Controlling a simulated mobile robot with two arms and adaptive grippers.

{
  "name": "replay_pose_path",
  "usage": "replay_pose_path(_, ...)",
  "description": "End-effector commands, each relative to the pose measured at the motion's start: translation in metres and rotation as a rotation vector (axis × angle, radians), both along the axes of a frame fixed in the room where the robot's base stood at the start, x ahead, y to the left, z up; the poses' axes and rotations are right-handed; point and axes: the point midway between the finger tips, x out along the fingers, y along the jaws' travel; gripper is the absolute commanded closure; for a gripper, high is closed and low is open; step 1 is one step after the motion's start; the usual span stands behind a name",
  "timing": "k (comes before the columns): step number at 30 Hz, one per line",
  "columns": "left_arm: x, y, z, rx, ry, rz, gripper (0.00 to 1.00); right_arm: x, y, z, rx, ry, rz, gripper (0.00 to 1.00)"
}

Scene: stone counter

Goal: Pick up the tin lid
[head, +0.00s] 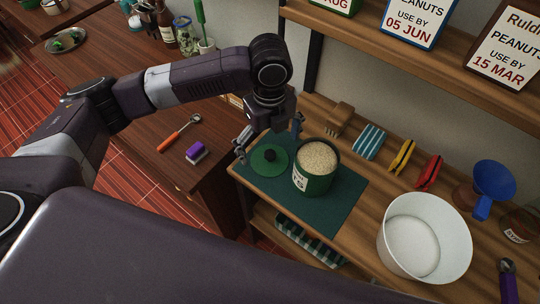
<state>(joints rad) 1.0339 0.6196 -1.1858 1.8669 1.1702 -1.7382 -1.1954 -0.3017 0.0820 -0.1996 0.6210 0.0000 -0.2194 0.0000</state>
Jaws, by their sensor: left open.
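The tin lid (278,165) is a green disc with a dark knob in the middle, lying flat on the dark green mat (335,215). The open green tin (313,185) stands upright close to its right, filled to near the rim with pale grain. My left gripper (269,137) points down over the lid, its fingers apart on either side and empty. One finger is left of the lid and the other is behind it, near the tin. I cannot tell how high the fingertips are. My right gripper is not in view.
A white bucket (392,245), blue funnel (492,178), red clip (429,172), yellow clip (402,156), striped cloth (369,142) and brush (340,118) are on the wooden counter right of and behind the mat. A shelf overhangs behind.

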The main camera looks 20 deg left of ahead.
Motion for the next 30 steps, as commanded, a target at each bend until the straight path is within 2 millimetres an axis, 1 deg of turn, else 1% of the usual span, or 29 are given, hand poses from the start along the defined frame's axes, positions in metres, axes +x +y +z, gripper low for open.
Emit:
replay_pose_path(1,-0.001,0.002,-0.006,0.003,0.006,0.002,0.04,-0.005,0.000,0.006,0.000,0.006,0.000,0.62)
replay_pose_path(3,-0.002,0.003,-0.018,0.003,0.004,0.002,0.04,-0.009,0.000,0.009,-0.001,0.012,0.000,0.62)
replay_pose_path(7,-0.001,0.002,-0.033,0.001,0.001,0.001,0.04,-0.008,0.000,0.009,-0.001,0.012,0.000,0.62)
replay_pose_path(10,-0.001,0.002,-0.038,0.001,0.000,-0.001,0.04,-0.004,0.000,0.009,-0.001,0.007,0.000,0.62)
replay_pose_path(16,-0.001,0.002,-0.038,0.001,-0.001,-0.001,0.05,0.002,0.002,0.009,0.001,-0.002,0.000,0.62)
replay_pose_path(30,-0.001,0.002,-0.038,0.001,-0.001,0.000,0.57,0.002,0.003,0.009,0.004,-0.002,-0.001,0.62)
